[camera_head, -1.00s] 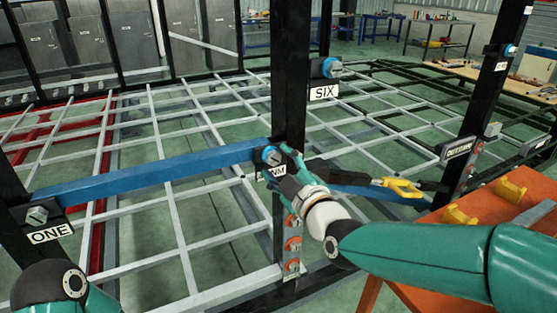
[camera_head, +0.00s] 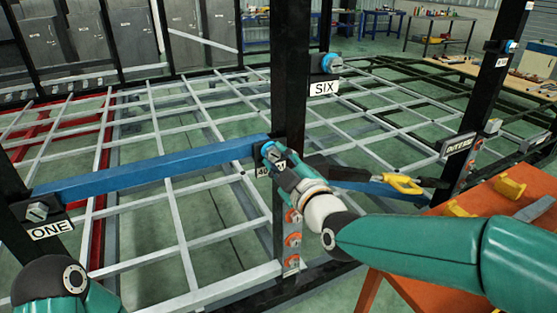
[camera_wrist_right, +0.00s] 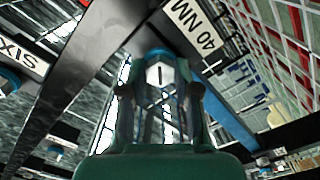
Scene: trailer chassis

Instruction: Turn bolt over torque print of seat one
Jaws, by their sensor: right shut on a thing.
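My right gripper (camera_head: 274,156) is at the dark middle post, at the right end of a blue bar (camera_head: 150,168). It is shut on a grey bolt (camera_wrist_right: 160,76), which shows between its fingers in the right wrist view with a blue ring behind it. The torque print "40 NM" (camera_wrist_right: 194,24) is on a white label beside the bolt; in the head view my gripper partly covers it. The "ONE" label (camera_head: 48,229) and a grey bolt (camera_head: 37,211) are at the bar's left end. My left gripper is out of view.
The "SIX" label (camera_head: 324,87) and its bolt with a blue ring sit higher on the post. Orange-ringed fittings (camera_head: 293,239) line the post below my gripper. An orange table (camera_head: 480,200) with yellow parts stands to the right.

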